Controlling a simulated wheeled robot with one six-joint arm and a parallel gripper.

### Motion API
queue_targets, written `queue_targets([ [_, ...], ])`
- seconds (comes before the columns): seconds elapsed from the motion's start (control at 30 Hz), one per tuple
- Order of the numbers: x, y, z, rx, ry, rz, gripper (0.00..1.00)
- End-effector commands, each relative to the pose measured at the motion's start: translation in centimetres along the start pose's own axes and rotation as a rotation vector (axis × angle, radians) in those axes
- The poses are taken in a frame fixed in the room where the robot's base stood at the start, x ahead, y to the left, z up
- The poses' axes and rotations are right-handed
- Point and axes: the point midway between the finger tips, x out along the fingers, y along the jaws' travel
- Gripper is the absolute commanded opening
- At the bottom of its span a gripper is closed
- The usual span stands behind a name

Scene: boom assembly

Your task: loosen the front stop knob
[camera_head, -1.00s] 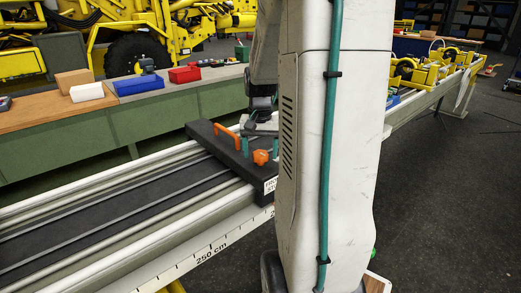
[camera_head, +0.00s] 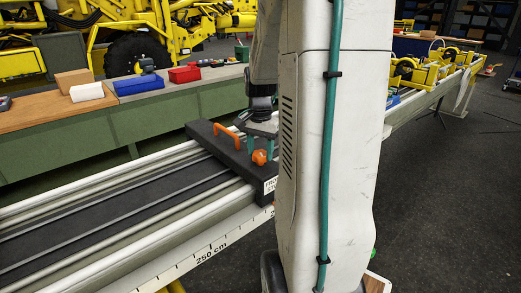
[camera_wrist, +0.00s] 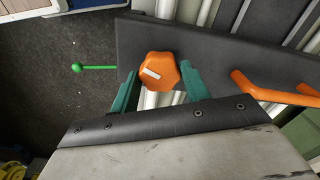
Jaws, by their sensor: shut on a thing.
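The front stop (camera_head: 225,158) is a dark block lying across the rail, with a partly hidden white label at its near end. Its orange lobed knob (camera_head: 259,157) stands on top near that end. In the wrist view the knob (camera_wrist: 161,72) has a white mark and sits between the two teal fingers. My gripper (camera_wrist: 160,76) is shut on the knob; its fingers also show in the head view (camera_head: 261,146). An orange handle (camera_head: 227,134) is fixed on the block, farther back than the knob. My arm hides part of the rail right of the stop.
The rail (camera_head: 120,195) carries a scale with a 250 cm mark. A green-tipped lever (camera_wrist: 77,68) sticks out beside the stop. A green bench behind holds a blue bin (camera_head: 139,84) and a red bin (camera_head: 185,74). Yellow parts (camera_head: 432,68) sit on the rail's far end.

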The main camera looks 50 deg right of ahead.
Motion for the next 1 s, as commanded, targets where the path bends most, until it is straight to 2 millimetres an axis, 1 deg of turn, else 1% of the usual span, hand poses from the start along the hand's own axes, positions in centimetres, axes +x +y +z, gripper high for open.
queue_targets([
  [0.13,0.0,0.0,0.0,-0.001,0.0,-0.001,0.23],
  [0.17,0.0,0.0,0.0,-0.002,0.0,-0.001,0.54],
  [0.2,0.0,0.0,0.0,-0.002,0.0,-0.001,0.65],
  [0.23,0.0,0.0,0.0,-0.002,0.0,-0.001,0.68],
  [0.47,0.0,0.0,0.0,-0.003,0.0,0.0,0.68],
  [0.57,-0.5,0.0,0.0,-0.003,0.002,-0.001,0.68],
  [0.67,-1.7,0.0,-0.1,-0.003,0.003,-0.002,0.68],
  [0.9,-5.8,-0.1,-0.1,-0.002,0.004,-0.003,0.68],
  [1.0,-7.0,0.0,-0.1,-0.002,0.003,-0.002,0.68],
])
